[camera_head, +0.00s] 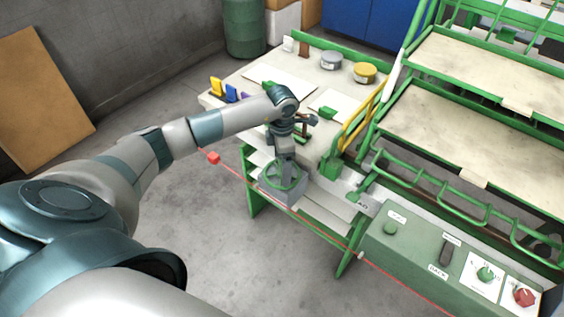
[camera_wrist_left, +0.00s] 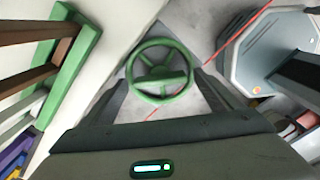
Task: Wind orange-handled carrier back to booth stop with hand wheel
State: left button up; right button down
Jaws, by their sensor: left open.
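The green hand wheel (camera_head: 267,180) sits on a grey block at the near edge of the workbench. It also shows in the left wrist view (camera_wrist_left: 160,97), between my fingers. My left gripper (camera_head: 286,172) points down over the wheel, with its fingers open and apart. I cannot tell from these frames whether a finger touches the rim or spokes. An orange-yellow rail (camera_head: 362,122) rises from a green bracket right of the wheel. I cannot tell whether it belongs to the carrier. The booth stop is not clearly identifiable. My right gripper is not in view.
A green control box (camera_head: 415,243) with knobs stands at the lower right. Green-framed racks (camera_head: 460,125) fill the right. Tins (camera_head: 364,72) stand on the bench.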

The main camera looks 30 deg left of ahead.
pick_arm(q)
jog(key=c, duration=1.1)
jog(key=shift+o, duration=0.2)
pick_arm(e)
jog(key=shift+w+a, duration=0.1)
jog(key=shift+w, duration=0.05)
pick_arm(q)
jog(key=shift+n, duration=0.3)
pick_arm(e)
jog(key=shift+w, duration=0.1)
